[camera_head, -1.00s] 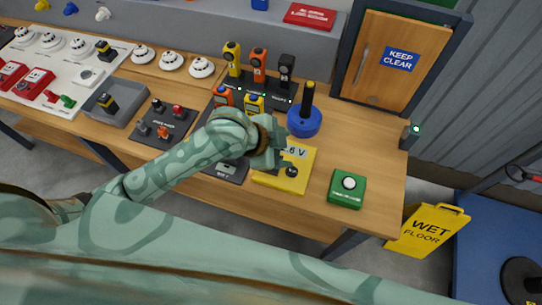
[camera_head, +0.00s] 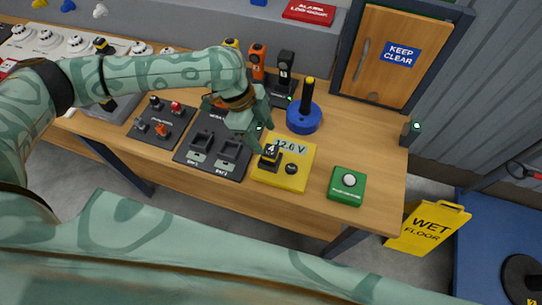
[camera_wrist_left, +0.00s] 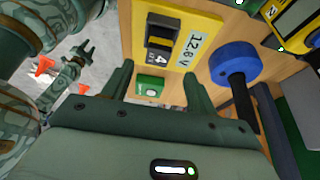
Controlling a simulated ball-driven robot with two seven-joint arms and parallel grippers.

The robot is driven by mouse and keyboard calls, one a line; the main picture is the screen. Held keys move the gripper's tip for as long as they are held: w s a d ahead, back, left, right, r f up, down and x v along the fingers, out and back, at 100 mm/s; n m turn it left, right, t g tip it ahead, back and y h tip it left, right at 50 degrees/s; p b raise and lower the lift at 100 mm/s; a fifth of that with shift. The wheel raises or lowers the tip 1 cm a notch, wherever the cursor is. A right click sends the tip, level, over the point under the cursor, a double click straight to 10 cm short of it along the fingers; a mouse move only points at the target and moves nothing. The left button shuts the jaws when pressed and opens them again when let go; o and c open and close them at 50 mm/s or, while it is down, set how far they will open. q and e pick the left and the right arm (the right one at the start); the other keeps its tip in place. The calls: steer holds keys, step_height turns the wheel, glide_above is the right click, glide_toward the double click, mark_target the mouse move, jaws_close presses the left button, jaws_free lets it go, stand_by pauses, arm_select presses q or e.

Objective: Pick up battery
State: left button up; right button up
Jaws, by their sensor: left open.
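A black battery (camera_head: 270,155) with a yellow band and the number 4 stands in the yellow tester (camera_head: 297,178), whose display reads 12.6 V. My left gripper (camera_head: 256,138) is open and empty, just above and behind the battery. In the left wrist view the battery (camera_wrist_left: 160,40) sits in the tester (camera_wrist_left: 205,38) beyond the open fingers (camera_wrist_left: 158,78), apart from them. Another dark and yellow battery (camera_head: 108,103) is partly hidden in the grey tray at the left. My right gripper (camera_wrist_left: 84,54) shows small in the left wrist view, its fingers apart.
A dark charger (camera_head: 190,160) with two bays that look empty lies left of the tester. A blue round stand (camera_head: 304,118) with a black handle is behind it, and a green button box (camera_head: 347,185) to its right. Upright devices (camera_head: 258,62) stand behind my left arm.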

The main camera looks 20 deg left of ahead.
mark_target(270, 149)
arm_select(q)
steer(key=shift+x, duration=1.25)
steer(key=b+x, duration=0.1)
steer(key=x, duration=0.3)
steer(key=shift+s+f, duration=0.15)
steer(key=shift+f, duration=0.3)
jaws_close()
steer(key=shift+r, duration=0.2)
